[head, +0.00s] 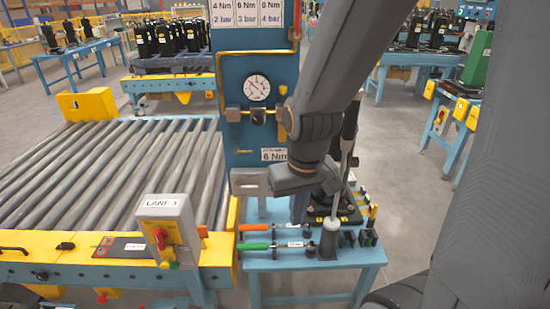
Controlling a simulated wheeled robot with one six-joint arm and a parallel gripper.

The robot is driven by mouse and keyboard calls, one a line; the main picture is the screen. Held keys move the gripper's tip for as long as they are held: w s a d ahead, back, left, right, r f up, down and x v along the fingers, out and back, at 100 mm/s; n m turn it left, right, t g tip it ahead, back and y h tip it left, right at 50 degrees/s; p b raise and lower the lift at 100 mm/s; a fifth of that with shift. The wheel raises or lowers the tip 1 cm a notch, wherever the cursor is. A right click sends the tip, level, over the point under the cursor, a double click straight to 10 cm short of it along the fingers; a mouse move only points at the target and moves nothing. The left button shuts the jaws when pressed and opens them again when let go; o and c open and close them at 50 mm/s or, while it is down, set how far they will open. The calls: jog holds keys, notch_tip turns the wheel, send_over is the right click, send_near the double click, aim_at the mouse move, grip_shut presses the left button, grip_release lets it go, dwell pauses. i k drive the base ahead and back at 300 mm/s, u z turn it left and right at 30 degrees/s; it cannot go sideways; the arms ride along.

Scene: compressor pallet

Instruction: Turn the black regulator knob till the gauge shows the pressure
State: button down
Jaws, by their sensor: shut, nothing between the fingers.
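The round white pressure gauge (257,87) is on the front of the blue column, above the regulator. Its needle shows, but the reading is too small to tell. The black regulator knob (258,117) is just below the gauge, between brass fittings. My gripper (299,214) hangs below my wrist, to the right of and lower than the knob, apart from it. Its fingers look shut and empty, though they are dark and small in the picture.
A blue column (233,68) bears setting cards (247,14) pairing Nm with bar and a 6 Nm label (274,155). A roller conveyor (110,165) lies left.

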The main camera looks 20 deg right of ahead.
aim_at(257, 118)
jog(key=k, duration=0.5)
jog(key=u, duration=1.55)
jog(key=i, duration=0.9)
jog(key=z, duration=2.1)
